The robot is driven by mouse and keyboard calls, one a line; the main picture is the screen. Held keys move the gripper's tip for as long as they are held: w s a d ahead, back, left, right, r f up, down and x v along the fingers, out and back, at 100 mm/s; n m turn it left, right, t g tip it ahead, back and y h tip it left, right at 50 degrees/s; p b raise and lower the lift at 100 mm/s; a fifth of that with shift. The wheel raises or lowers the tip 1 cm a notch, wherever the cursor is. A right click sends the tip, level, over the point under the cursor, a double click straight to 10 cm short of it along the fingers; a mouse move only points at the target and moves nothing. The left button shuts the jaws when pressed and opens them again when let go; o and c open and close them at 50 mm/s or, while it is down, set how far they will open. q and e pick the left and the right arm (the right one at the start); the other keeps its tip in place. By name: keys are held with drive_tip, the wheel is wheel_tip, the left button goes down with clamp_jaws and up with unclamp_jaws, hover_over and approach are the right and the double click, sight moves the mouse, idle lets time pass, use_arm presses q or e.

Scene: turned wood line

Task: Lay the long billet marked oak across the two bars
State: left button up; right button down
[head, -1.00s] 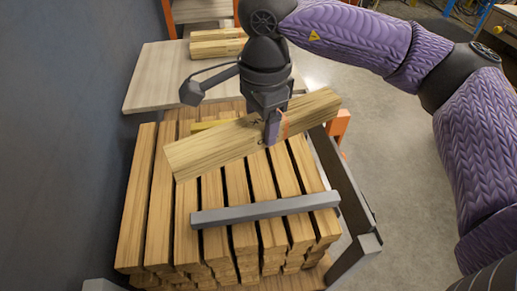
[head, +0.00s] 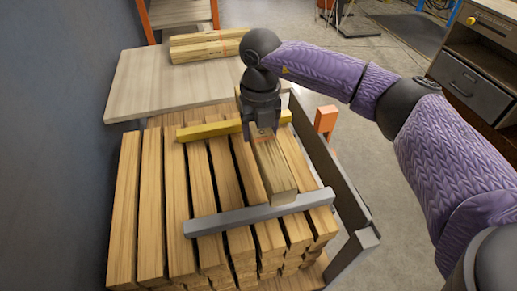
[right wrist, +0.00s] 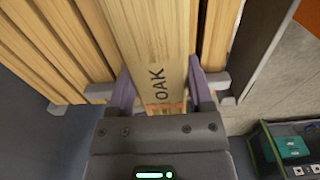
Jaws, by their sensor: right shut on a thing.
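The long billet (head: 274,168) is pale wood, and OAK is printed on it in the right wrist view (right wrist: 158,50). My right gripper (head: 262,135) is shut on it. It lies lengthwise over the stack, crossing the yellow bar (head: 207,131) at the back, with its near end at the grey bar (head: 215,221) in front. I cannot tell whether it touches the bars or hangs just above them. In the right wrist view, the purple fingers (right wrist: 160,94) stand on both sides of the billet. My left gripper is not in view.
A stack of boards (head: 150,205) lies below the bars. A dark rail (head: 330,165) with an orange post (head: 326,119) stands along its right side. Behind is a pale table (head: 145,85) with more billets (head: 205,45). A wall is at the left.

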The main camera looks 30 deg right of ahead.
wheel_tip(320, 180, down, 4)
drive_tip(key=shift+f+b, duration=0.25)
drive_tip(key=shift+b, duration=0.7)
drive_tip(key=shift+r, duration=0.2)
drive_tip(key=shift+f, duration=0.1)
unclamp_jaws()
wheel_tip(320, 180, up, 12)
drive_tip(key=p, duration=0.6)
